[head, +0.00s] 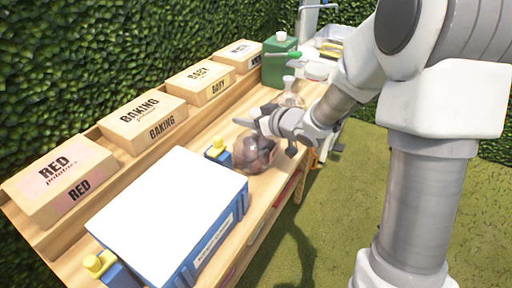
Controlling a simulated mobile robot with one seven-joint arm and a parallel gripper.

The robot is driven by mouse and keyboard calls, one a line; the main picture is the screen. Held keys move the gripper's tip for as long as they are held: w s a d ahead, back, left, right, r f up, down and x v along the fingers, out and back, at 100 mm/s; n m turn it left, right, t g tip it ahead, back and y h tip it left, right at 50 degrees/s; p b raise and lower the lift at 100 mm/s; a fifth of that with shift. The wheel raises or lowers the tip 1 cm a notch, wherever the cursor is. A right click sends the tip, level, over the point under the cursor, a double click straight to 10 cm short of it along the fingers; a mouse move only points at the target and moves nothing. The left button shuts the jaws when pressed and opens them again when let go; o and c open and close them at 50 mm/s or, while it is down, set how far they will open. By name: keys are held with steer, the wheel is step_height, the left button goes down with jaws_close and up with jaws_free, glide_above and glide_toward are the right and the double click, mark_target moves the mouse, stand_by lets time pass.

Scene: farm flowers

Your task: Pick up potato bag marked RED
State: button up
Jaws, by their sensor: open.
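The box-shaped potato bag marked RED (62,180) sits at the near left end of the raised back shelf, its lettering showing on the top and front. My gripper (272,136) is open at mid-table, well to the right of the RED bag. It is just above and beside a clear bag of dark round potatoes (254,154). I cannot tell whether the fingers touch that clear bag. The fingers are partly hidden by the gripper body.
A blue box with a white top (170,212) stands in front of the RED bag, with yellow-capped bottles beside it. The BAKING bag (143,120), BABY bag (201,82) and another tan bag (235,55) line the shelf. A green jug (280,64) stands farther back. A hedge borders the shelf.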

jaws_close()
stand_by(1.3)
